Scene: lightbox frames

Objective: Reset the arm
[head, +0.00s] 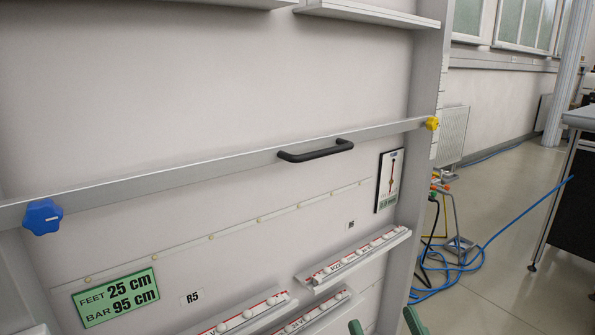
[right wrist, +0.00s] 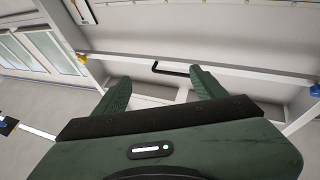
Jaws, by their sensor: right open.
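My right gripper (head: 385,325) shows only as two green fingertips at the bottom edge of the head view, apart from each other and empty. In the right wrist view the same gripper (right wrist: 160,90) is open, with nothing between its fingers. Beyond it is a black handle (head: 316,151) on a grey crossbar (head: 200,172); the handle also shows in the right wrist view (right wrist: 170,68), apart from the fingers as far as I can tell. My left gripper is in neither view.
A blue knob (head: 43,216) and a yellow knob (head: 432,124) sit at the crossbar's ends. Labelled ledges (head: 355,257) stick out below it. A green sign (head: 116,297) is at lower left. Blue cable (head: 510,222) lies on the floor at right, near a table (head: 580,118).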

